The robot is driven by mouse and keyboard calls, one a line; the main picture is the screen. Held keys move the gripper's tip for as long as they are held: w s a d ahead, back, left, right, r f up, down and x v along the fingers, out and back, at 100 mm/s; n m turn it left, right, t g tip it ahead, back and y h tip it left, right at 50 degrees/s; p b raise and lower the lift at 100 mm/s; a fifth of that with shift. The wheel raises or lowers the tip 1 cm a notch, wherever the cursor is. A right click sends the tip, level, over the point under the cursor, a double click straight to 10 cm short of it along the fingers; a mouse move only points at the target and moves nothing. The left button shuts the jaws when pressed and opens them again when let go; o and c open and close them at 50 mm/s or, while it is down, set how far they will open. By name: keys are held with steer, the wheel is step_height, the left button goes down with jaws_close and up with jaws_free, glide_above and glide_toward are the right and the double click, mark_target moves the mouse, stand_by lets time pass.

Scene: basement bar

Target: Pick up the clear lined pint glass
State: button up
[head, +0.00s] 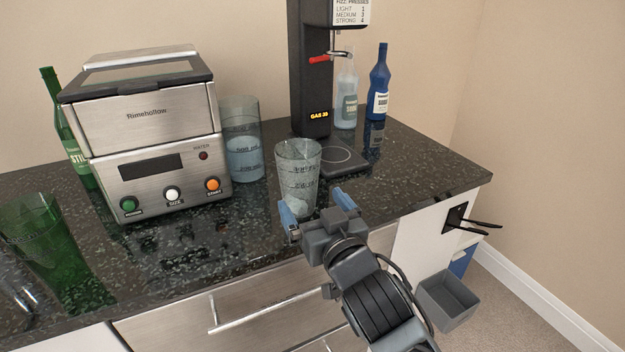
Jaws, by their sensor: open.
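The clear lined pint glass (298,172) stands upright on the dark speckled counter, left of the round ring on the black base of the tall machine. Dark printed lines show on its side. My gripper (315,203) is open at the front of the glass, near its lower part. One blue finger is at the glass's lower left and the other is to its right. I cannot tell whether either finger touches the glass.
A steel Rimehollow machine (150,130) and a water-filled jug (243,140) stand to the left. The black dispenser (311,80) is behind the glass. A blue bottle (379,85) stands farther back. A green glass (55,245) is at far left. The counter's right end is clear.

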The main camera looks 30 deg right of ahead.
mark_target(307, 194)
steer(key=w+p, duration=0.1)
steer(key=w, duration=0.2)
steer(key=shift+w+d+r, duration=0.1)
steer(key=shift+w+r, duration=0.05)
steer(key=shift+w, duration=0.05)
steer(key=w+p, duration=0.1)
steer(key=w, duration=0.2)
steer(key=shift+w+p, duration=0.15)
steer(key=shift+p, duration=0.2)
steer(key=shift+w+d+f, duration=0.1)
steer(key=shift+w+f, duration=0.15)
steer(key=shift+w, duration=0.25)
steer(key=shift+c, duration=0.5)
steer(key=c, duration=1.2)
